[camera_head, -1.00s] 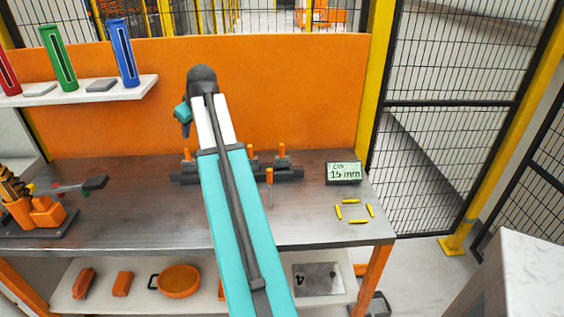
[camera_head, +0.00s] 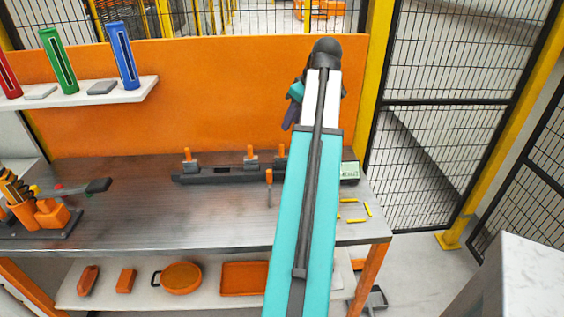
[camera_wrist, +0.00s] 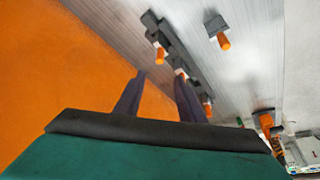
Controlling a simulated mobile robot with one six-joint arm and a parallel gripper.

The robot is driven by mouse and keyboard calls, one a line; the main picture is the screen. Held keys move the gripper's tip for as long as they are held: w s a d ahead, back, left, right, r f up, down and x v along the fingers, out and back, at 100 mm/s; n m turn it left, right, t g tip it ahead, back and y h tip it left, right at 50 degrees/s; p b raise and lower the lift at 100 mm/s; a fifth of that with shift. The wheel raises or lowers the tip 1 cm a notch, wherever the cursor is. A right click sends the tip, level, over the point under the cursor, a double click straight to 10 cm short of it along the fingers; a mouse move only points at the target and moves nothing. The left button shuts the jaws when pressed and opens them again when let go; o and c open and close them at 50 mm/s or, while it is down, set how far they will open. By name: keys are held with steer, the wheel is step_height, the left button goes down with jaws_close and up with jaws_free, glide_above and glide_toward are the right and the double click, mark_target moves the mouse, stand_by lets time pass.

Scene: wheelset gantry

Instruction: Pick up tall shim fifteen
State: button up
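No piece carries a readable fifteen, so I cannot tell which is the tall shim fifteen. Candidate pieces are the orange-topped ones on the dark rail (camera_head: 215,175), at its left end (camera_head: 187,155) and near its middle (camera_head: 250,154). Another orange-handled piece (camera_head: 269,177) stands just in front of the rail. My gripper (camera_head: 289,120) is above the bench's back right, before the orange panel. In the wrist view my gripper (camera_wrist: 161,75) has its two dark fingers apart with nothing held between them; orange-topped pieces show beyond.
A small display (camera_head: 350,172) stands at the bench's right, partly behind my arm. Several yellow sticks (camera_head: 352,220) lie before it. A shelf (camera_head: 130,93) with red, green and blue tubes is at upper left. The bench's middle front is clear.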

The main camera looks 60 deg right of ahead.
mark_target(281, 145)
steer(key=shift+s, duration=0.3)
steer(key=shift+p+x, duration=0.8)
steer(key=shift+x, duration=3.5)
steer(key=shift+w, duration=0.1)
steer(key=shift+p+x, duration=1)
steer(key=shift+x, duration=1.55)
jaws_close()
